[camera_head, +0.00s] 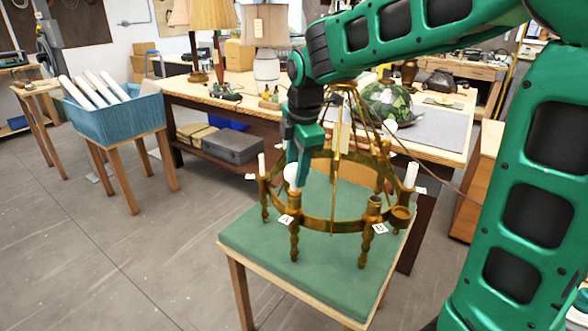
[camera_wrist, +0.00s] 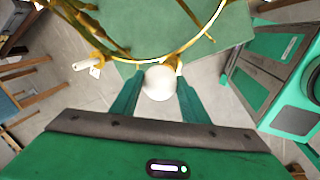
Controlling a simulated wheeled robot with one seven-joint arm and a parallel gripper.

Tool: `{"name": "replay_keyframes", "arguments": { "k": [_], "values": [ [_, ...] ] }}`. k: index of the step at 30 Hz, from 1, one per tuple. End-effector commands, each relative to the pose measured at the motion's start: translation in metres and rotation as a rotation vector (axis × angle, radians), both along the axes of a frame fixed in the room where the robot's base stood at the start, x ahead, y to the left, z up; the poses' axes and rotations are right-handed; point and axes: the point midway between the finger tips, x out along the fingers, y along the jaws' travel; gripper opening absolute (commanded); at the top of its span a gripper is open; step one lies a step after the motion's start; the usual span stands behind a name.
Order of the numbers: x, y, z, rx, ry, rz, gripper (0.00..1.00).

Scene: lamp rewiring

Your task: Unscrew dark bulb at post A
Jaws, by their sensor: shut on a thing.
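The brass ring chandelier (camera_head: 335,222) stands on a green-topped table (camera_head: 270,252). A white card marked A (camera_head: 285,219) is at the front left of its ring. A pale round bulb (camera_head: 290,171) is at the post above that card, and it looks unlit. It also shows in the wrist view (camera_wrist: 159,83), by the brass ring. My gripper (camera_head: 299,178) points down at this post and is shut on the bulb, with one finger on each side. The bulb's base and the socket are hidden from clear view.
A card marked B (camera_head: 380,228) is at the front right of the ring. White candle sleeves (camera_head: 411,175) and slanting brass rods stand close around my gripper. Behind are a workbench with lamps (camera_head: 266,60) and a blue bin (camera_head: 115,122) of tubes. The floor at left is clear.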

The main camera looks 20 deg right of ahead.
Motion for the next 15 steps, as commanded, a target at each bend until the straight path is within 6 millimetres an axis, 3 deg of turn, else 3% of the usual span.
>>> {"name": "replay_keyframes", "arguments": {
  "k": [7,15],
  "values": [
    [0.0018,-0.0017,0.0005,0.000,-0.003,0.287,0.21],
    [0.0018,-0.0014,0.0008,0.001,-0.004,0.343,0.21]
  ]
}}
